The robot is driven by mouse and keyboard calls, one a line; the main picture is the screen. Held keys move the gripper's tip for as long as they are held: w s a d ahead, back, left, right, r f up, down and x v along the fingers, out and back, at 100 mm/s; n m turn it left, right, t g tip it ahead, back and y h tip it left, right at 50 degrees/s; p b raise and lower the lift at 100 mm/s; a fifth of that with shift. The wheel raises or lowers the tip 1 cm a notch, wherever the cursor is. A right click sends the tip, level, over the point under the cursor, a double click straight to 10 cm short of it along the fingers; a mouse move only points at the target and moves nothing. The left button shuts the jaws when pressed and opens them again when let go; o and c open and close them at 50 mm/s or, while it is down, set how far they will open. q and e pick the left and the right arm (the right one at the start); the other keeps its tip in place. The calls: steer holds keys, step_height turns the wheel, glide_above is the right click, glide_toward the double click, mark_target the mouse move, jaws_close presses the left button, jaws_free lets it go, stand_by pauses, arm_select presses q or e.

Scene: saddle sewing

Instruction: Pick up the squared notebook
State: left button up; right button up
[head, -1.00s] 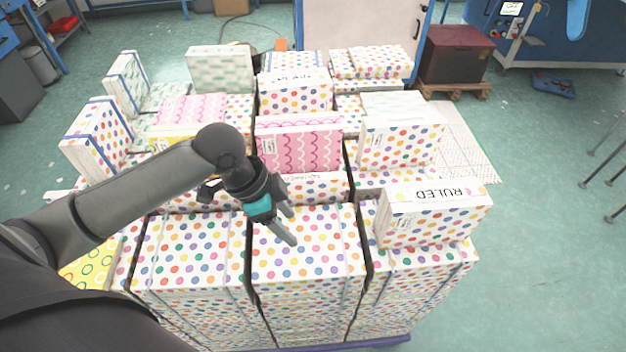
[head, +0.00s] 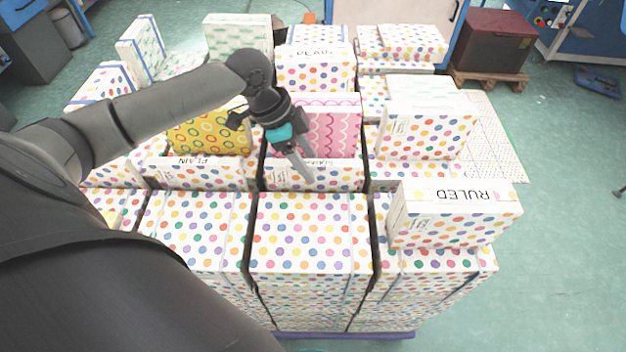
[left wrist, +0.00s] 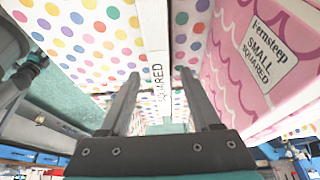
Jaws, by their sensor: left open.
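In the left wrist view the pink pack (left wrist: 262,60) fills the right side, with a label reading "SMALL SQUARED". My left gripper (head: 308,178) is open and empty, pointing down at the box's front edge. In the left wrist view its fingers (left wrist: 161,75) lie either side of the white edge marked "SQUARED" (left wrist: 158,80). I cannot tell whether they touch it. My arm hides the pack's left part. My right gripper is not in view.
A "RULED" box (head: 455,215) stands on the right front stack. Dotted stacks (head: 310,235) fill the front. More boxes stand behind.

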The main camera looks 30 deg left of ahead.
mark_target(318, 176)
arm_select(q)
steer(key=shift+w+d+f, duration=0.15)
steer(key=shift+d+f, duration=0.05)
steer(key=shift+f, duration=0.3)
steer(key=b+x, duration=0.2)
steer(key=x, duration=0.2)
steer(key=shift+w+d+f, duration=0.1)
steer(key=shift+w+f, duration=0.05)
steer(key=shift+f, duration=0.15)
jaws_close()
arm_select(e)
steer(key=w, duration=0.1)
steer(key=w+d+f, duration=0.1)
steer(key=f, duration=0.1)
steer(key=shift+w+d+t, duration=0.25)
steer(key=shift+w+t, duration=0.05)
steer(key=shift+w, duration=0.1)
